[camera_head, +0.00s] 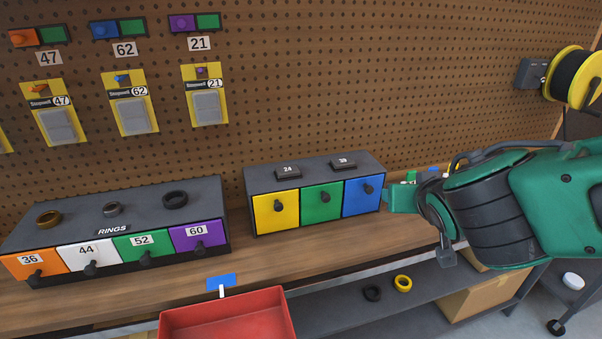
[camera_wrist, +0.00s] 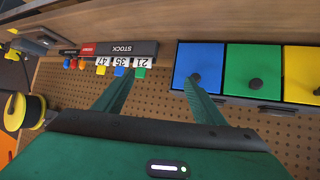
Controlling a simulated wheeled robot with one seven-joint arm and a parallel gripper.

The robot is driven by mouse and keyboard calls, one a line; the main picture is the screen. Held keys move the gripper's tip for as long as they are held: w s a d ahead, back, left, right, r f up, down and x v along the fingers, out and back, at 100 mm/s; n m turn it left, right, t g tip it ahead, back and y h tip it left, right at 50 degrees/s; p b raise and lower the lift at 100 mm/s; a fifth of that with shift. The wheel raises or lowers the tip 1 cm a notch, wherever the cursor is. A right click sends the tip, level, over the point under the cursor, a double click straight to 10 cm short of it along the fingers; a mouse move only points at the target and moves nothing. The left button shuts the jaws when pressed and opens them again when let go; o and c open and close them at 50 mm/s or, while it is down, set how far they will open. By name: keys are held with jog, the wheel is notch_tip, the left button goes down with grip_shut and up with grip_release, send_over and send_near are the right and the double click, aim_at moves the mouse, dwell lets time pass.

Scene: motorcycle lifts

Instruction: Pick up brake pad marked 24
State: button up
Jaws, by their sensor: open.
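The brake pad marked 24 (camera_head: 288,171) is a small dark flat block with a white label. It lies on the left part of the grey top of a drawer box (camera_head: 318,173). A similar dark pad marked 39 (camera_head: 343,164) lies to its right on the same top. My gripper (camera_head: 398,199) is at the right end of the box, beside the blue drawer, apart from both pads. In the wrist view my gripper (camera_wrist: 158,88) has its two green fingers spread, with nothing held between them. I cannot read any pad label in the wrist view.
The box has yellow (camera_head: 275,212), green (camera_head: 322,205) and blue (camera_head: 362,197) drawers with dark knobs. A rings drawer box (camera_head: 112,205) stands left. A red bin (camera_head: 228,318) is in front. The pegboard (camera_head: 300,80) rises behind. A stock rack (camera_wrist: 128,48) shows in the wrist view.

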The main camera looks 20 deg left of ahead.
jog(key=s+a+r+n+t+y, duration=0.1)
jog(key=s+a+r+n+y, duration=0.15)
jog(key=a, duration=0.75)
jog(key=n+y, duration=0.2)
jog(key=y, duration=0.2)
send_near(288, 169)
jog(key=x, duration=0.7)
jog(key=shift+w+a+f, duration=0.1)
jog(key=shift+a, duration=0.05)
jog(key=c, duration=1.1)
jog(key=shift+o, duration=0.2)
